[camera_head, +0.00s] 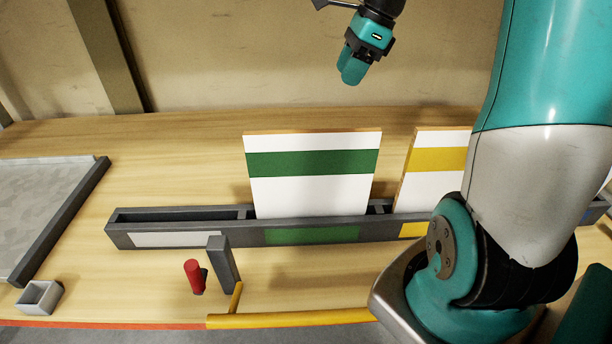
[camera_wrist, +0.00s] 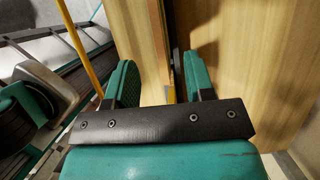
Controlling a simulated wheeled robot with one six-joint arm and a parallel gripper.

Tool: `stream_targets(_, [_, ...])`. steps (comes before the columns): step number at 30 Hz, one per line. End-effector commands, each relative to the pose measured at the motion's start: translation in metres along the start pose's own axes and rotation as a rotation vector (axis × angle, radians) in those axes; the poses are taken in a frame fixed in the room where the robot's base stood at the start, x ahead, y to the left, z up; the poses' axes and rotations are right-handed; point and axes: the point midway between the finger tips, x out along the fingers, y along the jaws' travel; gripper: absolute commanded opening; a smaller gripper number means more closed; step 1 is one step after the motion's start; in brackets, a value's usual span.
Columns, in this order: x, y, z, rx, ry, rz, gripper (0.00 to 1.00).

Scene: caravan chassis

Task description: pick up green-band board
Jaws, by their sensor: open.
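The green-band board (camera_head: 312,192) is white with a dark green stripe and a thin wooden top edge. It stands upright in a slot of the dark grey rack (camera_head: 178,236), above a green label. My gripper (camera_head: 352,70) is open and empty, above and behind the board in the head view, clear of it. In the wrist view my gripper's two teal fingers (camera_wrist: 158,62) are apart. Wooden surfaces and a thin yellow strip show beyond them; I cannot tell whether any of that is the green-band board.
A yellow-band board (camera_head: 430,180) stands right of it, partly hidden by my arm. The rack's left slot is empty. In front are a grey post (camera_head: 223,264), a red peg (camera_head: 194,276) and a yellow rail (camera_head: 290,319). A grey tray (camera_head: 60,222) and a small open box (camera_head: 39,297) lie left.

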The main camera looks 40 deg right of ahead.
Motion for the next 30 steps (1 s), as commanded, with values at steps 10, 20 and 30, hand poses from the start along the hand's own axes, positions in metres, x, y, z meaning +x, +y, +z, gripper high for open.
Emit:
stream_targets(10, [0.076, 0.003, 0.005, -0.002, 0.001, 0.012, 0.49])
stream_targets(20, [0.118, 0.003, 0.003, -0.002, 0.001, 0.005, 0.49])
stream_targets(30, [0.160, 0.011, 0.005, 0.000, 0.001, 0.007, 0.49])
